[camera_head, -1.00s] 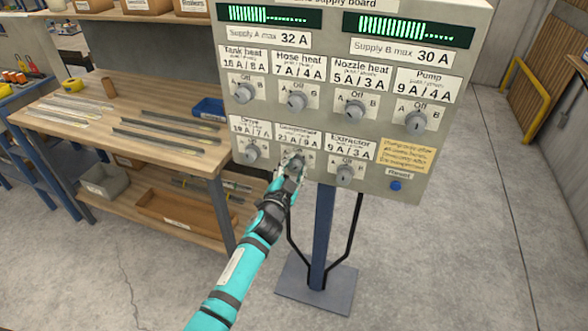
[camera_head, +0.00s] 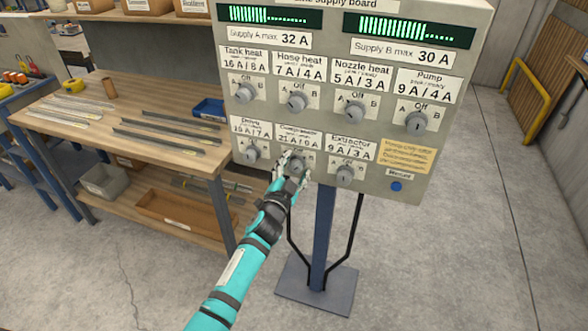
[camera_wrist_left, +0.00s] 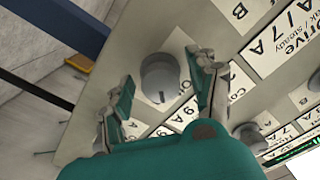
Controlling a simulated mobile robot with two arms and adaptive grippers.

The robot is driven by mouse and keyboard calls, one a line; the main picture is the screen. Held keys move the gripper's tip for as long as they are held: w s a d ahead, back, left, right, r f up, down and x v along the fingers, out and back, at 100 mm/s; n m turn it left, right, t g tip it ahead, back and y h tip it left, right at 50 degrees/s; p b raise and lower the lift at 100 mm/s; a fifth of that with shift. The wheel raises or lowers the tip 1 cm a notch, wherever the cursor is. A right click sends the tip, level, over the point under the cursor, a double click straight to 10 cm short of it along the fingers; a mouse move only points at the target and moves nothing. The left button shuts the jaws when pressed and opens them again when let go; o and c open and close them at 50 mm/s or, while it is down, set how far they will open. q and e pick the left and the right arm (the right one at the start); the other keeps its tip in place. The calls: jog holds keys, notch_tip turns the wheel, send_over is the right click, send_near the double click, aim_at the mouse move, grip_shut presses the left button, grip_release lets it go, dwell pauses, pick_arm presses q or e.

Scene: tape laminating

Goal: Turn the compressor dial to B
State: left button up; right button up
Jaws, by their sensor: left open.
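The compressor dial (camera_head: 297,163) is the middle grey knob in the lower row of the supply board (camera_head: 440,160). It also shows in the left wrist view (camera_wrist_left: 158,75), with its dark mark pointing towards its label side, where the Off position appears to be. My left gripper (camera_head: 291,170) is open in front of this dial. In the left wrist view its fingers (camera_wrist_left: 165,92) stand apart on either side of the knob, with visible gaps. Contact cannot be told. My fingers hide part of the dial's scale. My right gripper is not in view.
The drive dial (camera_head: 252,153) and extractor dial (camera_head: 344,174) flank the compressor dial closely. A blue reset button (camera_head: 396,187) is at the lower right. A wooden workbench (camera_head: 90,92) with metal strips stands left of the board. The floor to the right is clear.

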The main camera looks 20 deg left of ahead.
pick_arm(q)
jog(key=s, duration=1.2)
jog(key=shift+a+f, duration=0.1)
jog(key=s+f+n+g, duration=0.1)
jog(key=s+f+g, duration=0.3)
jog(key=f, duration=0.8)
jog(key=s+f+n+g, duration=0.15)
jog(key=s+f, duration=0.45)
jog(key=f, duration=0.6)
jog(key=s+f+g, duration=0.4)
jog(key=s+f, duration=0.2)
jog(key=f, duration=0.6)
jog(key=s+a+f+g, duration=0.1)
jog(key=s+f, duration=0.4)
jog(key=s, duration=0.6)
jog(key=s+a+f+n+g, duration=0.1)
jog(key=s+f+g, duration=0.3)
jog(key=s, duration=0.7)
jog(key=s+a+f+n+g, duration=0.1)
jog(key=s+f+g, duration=0.1)
jog(key=s+f, duration=0.5)
jog(key=s, duration=0.4)
jog(key=shift+a+f+g, duration=0.15)
jog(key=shift+f+g, duration=0.15)
jog(key=shift+g, duration=0.05)
jog(key=shift+n, duration=0.25)
